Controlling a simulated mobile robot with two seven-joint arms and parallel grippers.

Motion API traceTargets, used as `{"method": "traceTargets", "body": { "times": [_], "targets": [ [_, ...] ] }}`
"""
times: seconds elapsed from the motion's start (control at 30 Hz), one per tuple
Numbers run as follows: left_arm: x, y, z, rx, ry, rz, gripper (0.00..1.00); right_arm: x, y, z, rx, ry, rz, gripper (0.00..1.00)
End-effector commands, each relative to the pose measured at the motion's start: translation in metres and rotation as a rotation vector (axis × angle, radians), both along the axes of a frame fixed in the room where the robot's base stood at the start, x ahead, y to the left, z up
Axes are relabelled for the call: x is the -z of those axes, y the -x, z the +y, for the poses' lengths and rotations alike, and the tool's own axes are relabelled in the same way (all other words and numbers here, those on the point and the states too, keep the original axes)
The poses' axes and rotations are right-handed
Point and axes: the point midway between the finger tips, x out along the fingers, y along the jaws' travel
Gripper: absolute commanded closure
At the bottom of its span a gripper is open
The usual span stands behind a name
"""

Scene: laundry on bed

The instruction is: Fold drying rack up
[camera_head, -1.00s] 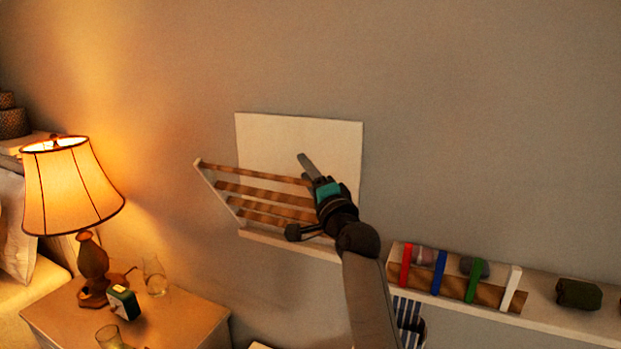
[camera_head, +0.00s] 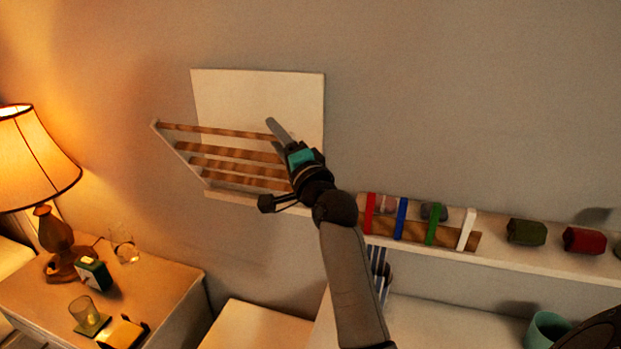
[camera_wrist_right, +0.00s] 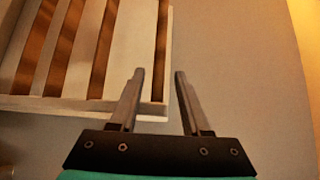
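The drying rack is mounted on the wall, with a white back panel (camera_head: 225,95) and a slatted frame of brown bars (camera_head: 215,149) and a white side rail (camera_head: 180,155). The frame is tilted out from the panel. My right gripper (camera_head: 277,138) is at the frame's right end and hides its right side rail. In the right wrist view the gripper (camera_wrist_right: 159,75) is open, fingers apart. The rack's white rail (camera_wrist_right: 60,103) passes behind the left finger, and its corner shows in the gap. Contact cannot be told. My left gripper is not in view.
A shelf (camera_head: 560,266) with coloured pegs (camera_head: 401,218) and dark rolled items (camera_head: 526,232) runs along the wall to the right. A lit lamp (camera_head: 30,160) and glasses stand on a nightstand (camera_head: 165,290) at lower left. The wall above the rack is clear.

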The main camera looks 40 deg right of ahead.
Motion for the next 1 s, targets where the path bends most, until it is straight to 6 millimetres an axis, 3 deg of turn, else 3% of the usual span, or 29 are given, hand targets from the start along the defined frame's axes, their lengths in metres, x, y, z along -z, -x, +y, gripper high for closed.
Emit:
{"method": "traceTargets", "body": {
  "times": [1.0],
  "targets": [
    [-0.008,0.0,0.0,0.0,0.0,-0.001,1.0,0.017,0.07,0.004,0.005,0.003,-0.003,0.53]
  ]
}}
